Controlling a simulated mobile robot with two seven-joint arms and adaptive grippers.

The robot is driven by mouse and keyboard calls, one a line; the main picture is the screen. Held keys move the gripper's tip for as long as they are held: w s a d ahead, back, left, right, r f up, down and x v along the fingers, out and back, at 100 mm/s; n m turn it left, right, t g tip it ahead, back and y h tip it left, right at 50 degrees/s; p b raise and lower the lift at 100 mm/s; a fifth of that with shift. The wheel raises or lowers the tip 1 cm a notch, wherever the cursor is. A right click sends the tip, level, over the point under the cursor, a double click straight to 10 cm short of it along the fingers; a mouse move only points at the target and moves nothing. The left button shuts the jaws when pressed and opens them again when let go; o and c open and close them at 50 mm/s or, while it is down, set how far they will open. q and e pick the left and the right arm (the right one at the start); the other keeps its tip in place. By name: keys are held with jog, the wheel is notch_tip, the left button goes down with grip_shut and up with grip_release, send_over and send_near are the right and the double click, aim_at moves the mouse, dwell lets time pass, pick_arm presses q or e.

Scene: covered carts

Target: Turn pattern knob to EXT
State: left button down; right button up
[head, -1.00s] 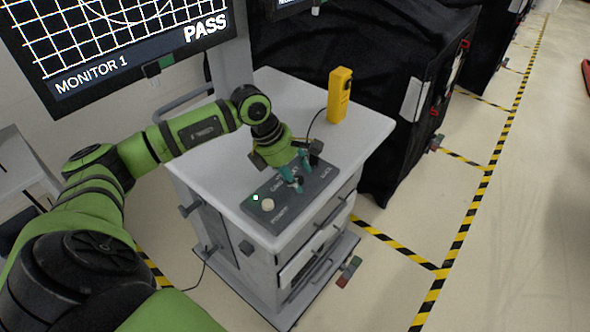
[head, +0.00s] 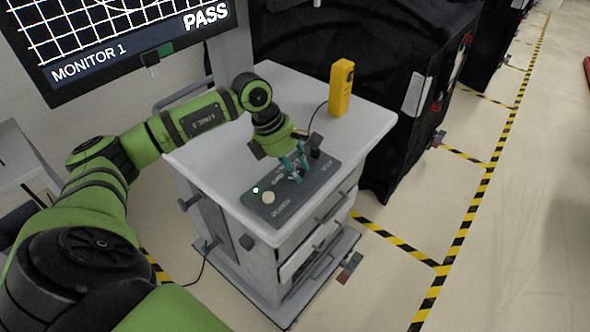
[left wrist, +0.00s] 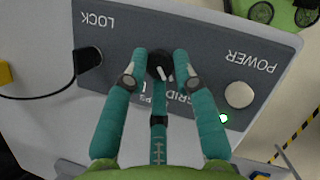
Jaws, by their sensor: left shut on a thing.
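The dark control panel (head: 315,186) lies on top of the grey cart (head: 225,165). The pattern knob (left wrist: 160,66) is small and black with a white pointer; its lettering is partly hidden by my fingers, with "GRID" readable beside it. My left gripper (head: 294,174) points down over the panel. In the left wrist view its teal fingers (left wrist: 160,58) stand on either side of the knob, shut on it. I cannot read which label the pointer meets, and no EXT label is legible. My right gripper is in neither view.
A cream POWER button (left wrist: 239,94) and a lit green lamp (left wrist: 223,118) sit on one side of the knob. A black plug (left wrist: 88,60) is at LOCK, with a cable. A yellow handheld device (head: 341,88) stands at the cart's back edge. A monitor (head: 110,40) shows PASS.

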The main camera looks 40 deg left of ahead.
pick_arm(q)
jog(key=m+b, duration=0.1)
jog(key=m+g+b, duration=0.1)
jog(key=m, duration=0.1)
jog(key=m+b, duration=0.1)
jog(key=b, duration=0.1)
jog(key=shift+w+f+h, duration=0.1)
jog(key=shift+w+h, duration=0.25)
jog(key=shift+h, duration=0.05)
jog(key=m+g+b, duration=0.1)
jog(key=m, duration=0.2)
jog(key=m+g+b, duration=0.1)
jog(key=m+b, duration=0.1)
jog(key=shift+w+m+g, duration=0.15)
jog(key=shift+m+g, duration=0.15)
jog(key=shift+m, duration=0.1)
jog(key=shift+m+g+b, duration=0.3)
jog(key=shift+m+b, duration=0.3)
jog(key=shift+m, duration=0.3)
jog(key=shift+w+d+r+m+g+y, duration=0.1)
jog(key=shift+r+m+g+y, duration=0.2)
jog(key=shift+m, duration=0.6)
jog(key=shift+f+m+g+y, duration=0.15)
jog(key=shift+m+g+y, duration=0.3)
jog(key=shift+m, duration=1.05)
jog(key=c, duration=1)
grip_release()
jog(key=shift+d, duration=0.1)
